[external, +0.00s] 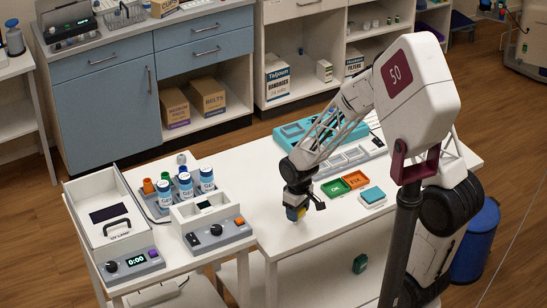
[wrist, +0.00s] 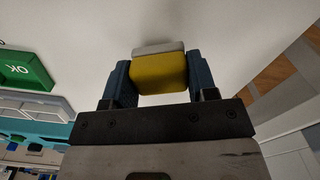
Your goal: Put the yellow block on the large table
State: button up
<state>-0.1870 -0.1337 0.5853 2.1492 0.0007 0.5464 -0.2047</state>
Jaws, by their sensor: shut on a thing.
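My gripper (external: 297,209) points down over the front left part of the large white table (external: 232,166). It is shut on the yellow block (external: 291,213), which is partly hidden by the fingers in the external view. In the wrist view the block (wrist: 158,76) sits between the two blue fingers of my gripper (wrist: 160,80), with a pale grey piece at its far end. White tabletop (wrist: 235,25) lies beyond it. I cannot tell whether the block touches the table.
A green OK tray (external: 335,189), an orange FIX tray (external: 356,180) and a blue-topped block (external: 373,196) lie right of my gripper. A teal case (external: 290,131) and a grey tray (external: 347,158) are behind. A smaller left table holds a UV lamp box (external: 88,199) and several bottles.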

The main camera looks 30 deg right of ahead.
jog(key=shift+f, duration=0.9)
jog(key=shift+f, duration=0.2)
jog(key=o, duration=0.9)
jog(key=shift+r, duration=0.15)
notch_tip(320, 180, up, 11)
jog(key=shift+r, duration=0.55)
